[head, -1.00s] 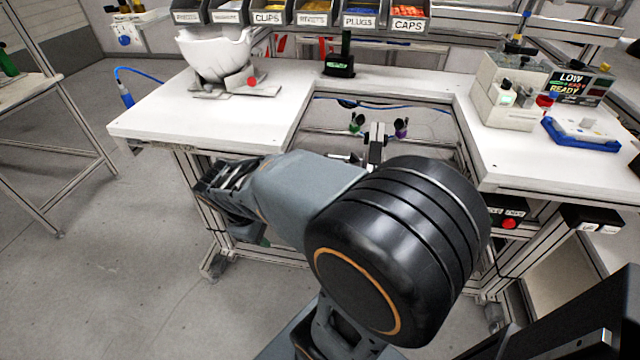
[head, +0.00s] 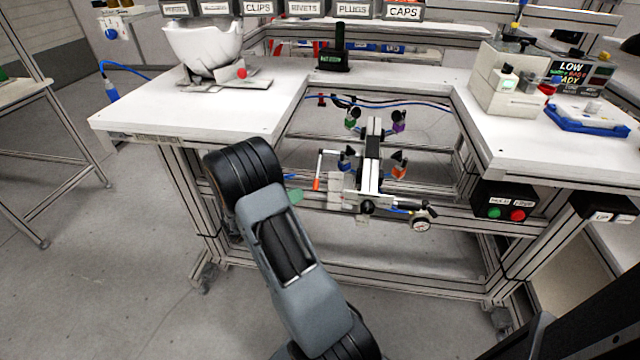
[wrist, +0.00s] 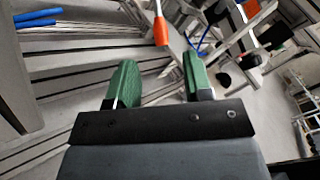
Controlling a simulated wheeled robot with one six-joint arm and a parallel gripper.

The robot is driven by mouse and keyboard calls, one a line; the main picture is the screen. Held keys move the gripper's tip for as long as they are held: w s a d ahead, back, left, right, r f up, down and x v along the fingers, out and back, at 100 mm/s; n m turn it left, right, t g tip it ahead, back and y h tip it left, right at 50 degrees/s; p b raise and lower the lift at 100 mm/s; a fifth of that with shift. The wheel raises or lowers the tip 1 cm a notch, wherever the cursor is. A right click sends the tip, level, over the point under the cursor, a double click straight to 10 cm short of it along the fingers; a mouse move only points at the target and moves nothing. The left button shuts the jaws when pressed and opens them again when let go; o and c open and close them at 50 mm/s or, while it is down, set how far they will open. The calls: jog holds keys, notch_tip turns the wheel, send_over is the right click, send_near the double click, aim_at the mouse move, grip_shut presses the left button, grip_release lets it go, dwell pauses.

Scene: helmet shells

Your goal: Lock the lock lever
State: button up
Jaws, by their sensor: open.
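A thin metal lever with an orange-red grip (head: 317,184) hangs at the left side of the clamp fixture in the bench's cut-out. It looks like the lock lever, but no label shows. Its orange grip also shows in the wrist view (wrist: 161,31), at top middle, beyond and between my fingertips. My gripper (wrist: 160,78) is open, with two green fingers apart and nothing between them. In the head view only a green finger piece (head: 295,196) shows past my arm, left of the lever and close to it. The rest of my gripper is hidden there.
The fixture (head: 372,165) carries several small coloured knobs and a round gauge (head: 419,224). The white bench (head: 150,121) surrounds it on the left, back and right. A white shell (head: 203,48) stands at left. A green and red button box (head: 505,203) hangs at right.

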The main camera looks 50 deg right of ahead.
aim_at(318, 171)
jog(key=s+d+b, duration=0.1)
jog(key=d, duration=0.9)
jog(key=shift+s+d, duration=0.25)
jog(key=shift+s, duration=0.05)
grip_shut()
